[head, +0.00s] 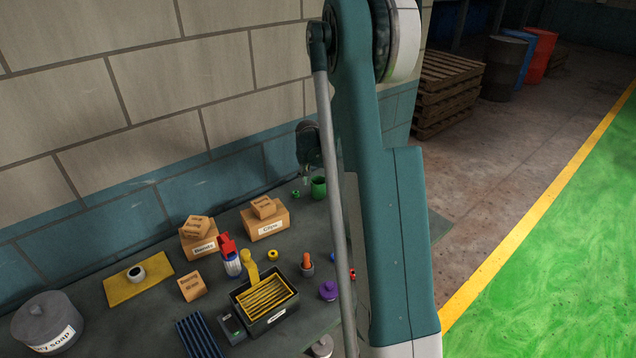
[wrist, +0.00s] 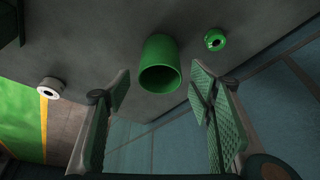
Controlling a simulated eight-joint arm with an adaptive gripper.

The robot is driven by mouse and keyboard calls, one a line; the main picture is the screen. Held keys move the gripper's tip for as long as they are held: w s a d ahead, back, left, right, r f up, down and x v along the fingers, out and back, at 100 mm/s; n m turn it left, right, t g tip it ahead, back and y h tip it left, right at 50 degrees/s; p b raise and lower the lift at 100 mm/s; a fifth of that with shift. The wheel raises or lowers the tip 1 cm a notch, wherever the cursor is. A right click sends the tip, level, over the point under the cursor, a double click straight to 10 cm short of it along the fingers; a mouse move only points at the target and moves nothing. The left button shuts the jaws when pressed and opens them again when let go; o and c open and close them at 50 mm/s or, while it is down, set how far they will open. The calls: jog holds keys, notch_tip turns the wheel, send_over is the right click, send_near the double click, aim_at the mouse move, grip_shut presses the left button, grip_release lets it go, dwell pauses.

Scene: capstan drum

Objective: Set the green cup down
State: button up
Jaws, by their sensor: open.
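The green cup (head: 318,189) stands upright on the dark table near its far end, close to the wall. In the wrist view, the green cup (wrist: 160,64) shows its open mouth toward the camera, beyond and between the fingertips. My gripper (wrist: 158,92) is open, with a finger on either side and clear gaps to the cup. In the head view, my gripper (head: 305,178) is just left of and above the cup, partly hidden by my arm.
A small green ring-like piece (head: 296,194) lies close to the cup; it also shows in the wrist view (wrist: 215,40). A white round object (wrist: 49,88) is near the table edge. Boxes (head: 265,222), a black bin (head: 264,298) and small items crowd the nearer table.

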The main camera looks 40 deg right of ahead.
jog(key=v, duration=0.7)
dwell(0.6)
jog(key=shift+a, duration=0.1)
jog(key=s+a+r+n+t, duration=0.1)
jog(key=s+a+r+n, duration=0.1)
jog(key=s+a+r, duration=0.55)
jog(key=s+a+r+n+t+y, duration=0.15)
jog(key=a+r, duration=0.35)
jog(key=a, duration=0.5)
jog(key=s+a+r+n, duration=0.2)
jog(key=s+a+r, duration=0.4)
jog(key=a, duration=0.3)
jog(key=s+a+n+t+y, duration=0.1)
jog(key=s+a+n, duration=0.1)
jog(key=s+a, duration=0.7)
jog(key=s+a+f+n+t+y, duration=0.1)
jog(key=s+a+n, duration=0.2)
jog(key=s+a, duration=0.5)
jog(key=s, duration=0.5)
jog(key=shift+a+f, duration=0.2)
jog(key=shift+a, duration=0.2)
